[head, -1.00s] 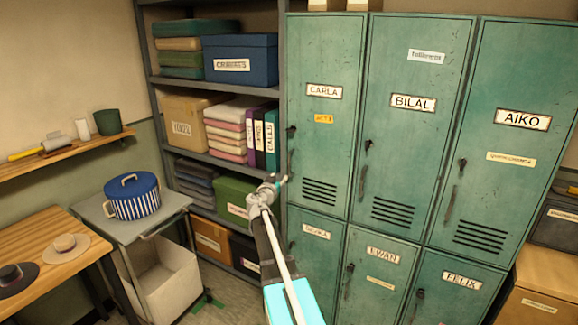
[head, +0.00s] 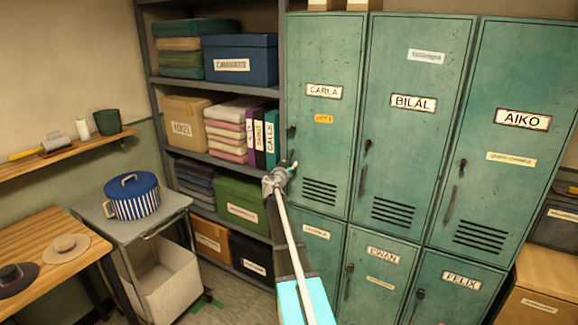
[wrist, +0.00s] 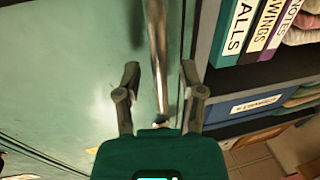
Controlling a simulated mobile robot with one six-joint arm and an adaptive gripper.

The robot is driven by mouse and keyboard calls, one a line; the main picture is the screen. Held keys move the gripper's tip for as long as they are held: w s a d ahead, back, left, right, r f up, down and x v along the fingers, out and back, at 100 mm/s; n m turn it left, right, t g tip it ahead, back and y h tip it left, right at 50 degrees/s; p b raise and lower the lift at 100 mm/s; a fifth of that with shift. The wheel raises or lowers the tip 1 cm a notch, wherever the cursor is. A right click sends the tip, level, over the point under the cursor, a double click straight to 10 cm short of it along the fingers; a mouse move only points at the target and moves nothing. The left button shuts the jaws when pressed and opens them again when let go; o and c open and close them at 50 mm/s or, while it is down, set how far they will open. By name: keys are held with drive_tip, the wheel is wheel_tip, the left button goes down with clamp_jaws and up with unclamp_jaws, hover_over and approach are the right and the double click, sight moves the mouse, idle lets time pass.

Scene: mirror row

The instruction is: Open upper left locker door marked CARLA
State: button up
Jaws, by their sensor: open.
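The upper left locker door marked CARLA (head: 325,130) is green and looks shut. It carries a name plate, an orange sticker and vent slots. Its handle sits at its left edge and is partly hidden by my gripper in the head view. My gripper (head: 285,170) is at that left edge, at handle height. In the wrist view my gripper (wrist: 161,92) is open, with one finger on each side of the upright metal handle bar (wrist: 158,45). I cannot tell whether either finger touches the bar.
A grey shelf rack (head: 215,84) with boxes and binders stands close to the left of the locker. More lockers, marked BILAL (head: 413,120) and AIKO (head: 510,140), stand to the right. A trolley (head: 130,225) with a striped pot (head: 132,196) is at left.

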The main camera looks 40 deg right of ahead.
drive_tip(key=shift+c, duration=0.3)
clamp_jaws()
idle(0.3)
